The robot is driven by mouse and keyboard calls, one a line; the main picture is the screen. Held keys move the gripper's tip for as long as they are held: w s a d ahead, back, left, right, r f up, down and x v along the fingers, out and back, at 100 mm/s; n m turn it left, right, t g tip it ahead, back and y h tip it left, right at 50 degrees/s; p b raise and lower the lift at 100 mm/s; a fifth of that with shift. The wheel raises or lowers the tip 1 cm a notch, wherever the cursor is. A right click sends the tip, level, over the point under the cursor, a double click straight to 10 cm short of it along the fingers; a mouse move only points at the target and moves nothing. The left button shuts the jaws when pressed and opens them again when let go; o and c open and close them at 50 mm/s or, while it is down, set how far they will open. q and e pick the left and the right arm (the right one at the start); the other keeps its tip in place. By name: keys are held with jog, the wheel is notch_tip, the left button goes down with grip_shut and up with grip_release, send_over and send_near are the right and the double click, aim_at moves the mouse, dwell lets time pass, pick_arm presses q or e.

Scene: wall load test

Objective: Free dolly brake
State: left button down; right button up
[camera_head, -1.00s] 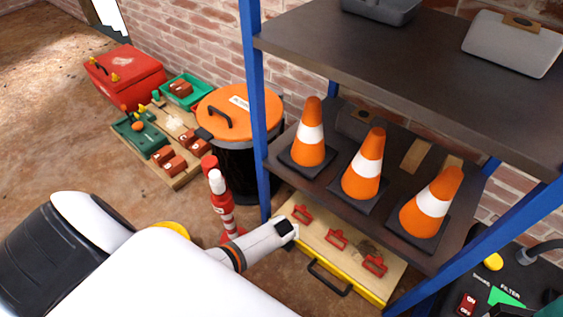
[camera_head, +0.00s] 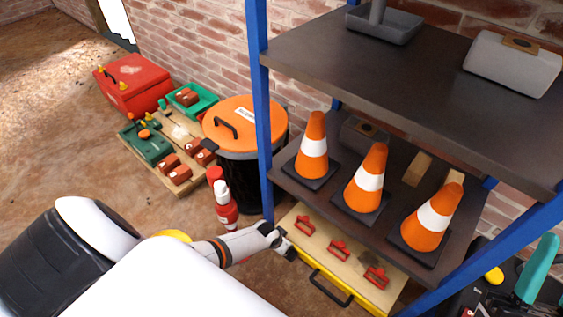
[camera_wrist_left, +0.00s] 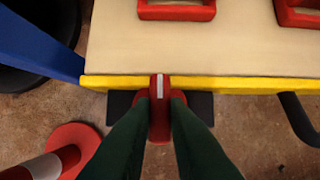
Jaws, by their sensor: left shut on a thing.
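The dolly (camera_head: 320,240) is a low pale-topped platform with a yellow front edge, several red brackets and a black handle (camera_head: 330,287), under the rack. In the left wrist view its yellow edge (camera_wrist_left: 230,86) crosses the picture. A red brake lever (camera_wrist_left: 160,88) with a white stripe stands at that edge. My left gripper (camera_wrist_left: 159,110) is shut on the lever, its dark green fingers on either side. In the head view my left gripper (camera_head: 286,246) is at the dolly's left front corner.
A blue rack post (camera_head: 262,120) rises beside the left gripper. Orange cones (camera_head: 365,180) stand on the lower shelf. A red-white post (camera_head: 224,205) and an orange-lidded bin (camera_head: 245,125) stand left. A black machine (camera_head: 470,300) is at lower right.

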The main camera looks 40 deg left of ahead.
dwell(0.3)
pick_arm(q)
jog(key=c, duration=1.7)
grip_release()
